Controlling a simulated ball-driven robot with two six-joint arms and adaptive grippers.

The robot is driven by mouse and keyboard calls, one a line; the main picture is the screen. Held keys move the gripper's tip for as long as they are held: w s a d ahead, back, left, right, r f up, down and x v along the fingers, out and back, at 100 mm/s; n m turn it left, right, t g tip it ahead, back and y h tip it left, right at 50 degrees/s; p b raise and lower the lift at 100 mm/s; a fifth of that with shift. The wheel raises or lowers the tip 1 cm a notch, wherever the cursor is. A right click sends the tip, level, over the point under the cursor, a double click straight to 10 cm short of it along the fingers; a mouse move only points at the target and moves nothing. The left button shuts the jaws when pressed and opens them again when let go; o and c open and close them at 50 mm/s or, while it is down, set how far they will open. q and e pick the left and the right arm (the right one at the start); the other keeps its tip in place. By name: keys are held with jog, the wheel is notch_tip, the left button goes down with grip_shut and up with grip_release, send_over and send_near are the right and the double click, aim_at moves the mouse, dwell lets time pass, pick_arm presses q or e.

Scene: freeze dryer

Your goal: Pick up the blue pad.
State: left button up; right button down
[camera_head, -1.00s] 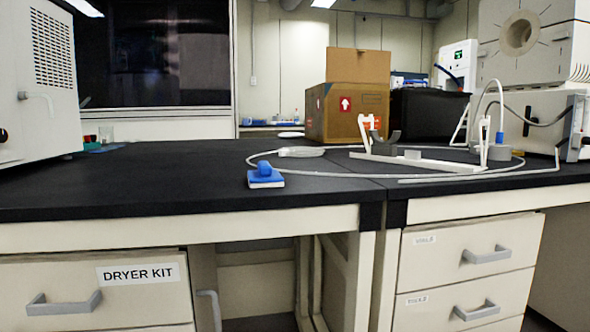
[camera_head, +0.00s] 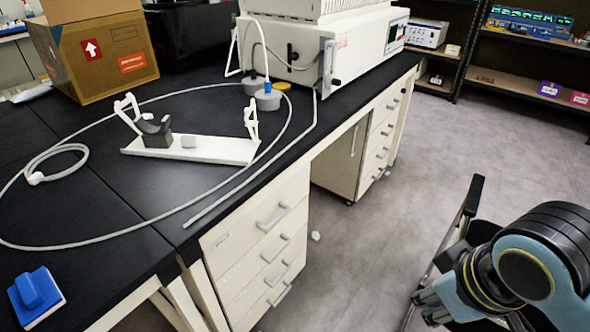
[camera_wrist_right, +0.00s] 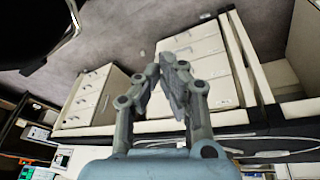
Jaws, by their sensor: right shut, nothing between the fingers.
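The blue pad (camera_head: 36,297), a blue block with a raised blue handle and a pale lower edge, lies on the black bench top near its front edge, at the lower left of the head view. My right gripper (camera_head: 428,306) is far to the right of it, out over the floor beyond the bench front, partly hidden by my own arm. In the right wrist view its fingers (camera_wrist_right: 170,68) are closed together and empty, with drawers and floor behind them. I cannot make out the pad in the wrist view. My left gripper is not in view.
A white stand (camera_head: 195,148) and a looped pale tube (camera_head: 110,240) lie on the bench right of and behind the pad. A cardboard box (camera_head: 98,50) stands at the back left. Drawers (camera_head: 258,228) are under the bench. Open floor (camera_head: 400,150) is at right.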

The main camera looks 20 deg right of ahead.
pick_arm(q)
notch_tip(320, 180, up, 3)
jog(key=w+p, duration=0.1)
jog(key=p, duration=0.1)
pick_arm(e)
jog(key=s+d+f+g, duration=0.1)
jog(key=s+f, duration=0.1)
jog(key=f, duration=0.7)
jog(key=s+d+f, duration=0.1)
jog(key=s+f, duration=0.1)
jog(key=f, duration=0.8)
pick_arm(q)
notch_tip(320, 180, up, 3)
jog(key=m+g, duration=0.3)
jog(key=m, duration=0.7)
send_over(25, 288)
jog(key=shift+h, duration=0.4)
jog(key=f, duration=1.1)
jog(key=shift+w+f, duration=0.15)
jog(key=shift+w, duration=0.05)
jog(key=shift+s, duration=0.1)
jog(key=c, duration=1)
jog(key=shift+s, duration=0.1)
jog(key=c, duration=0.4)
pick_arm(e)
jog(key=s+d+f+g, duration=0.1)
jog(key=s+f, duration=1.3)
jog(key=s, duration=0.3)
jog(key=shift+f, duration=0.35)
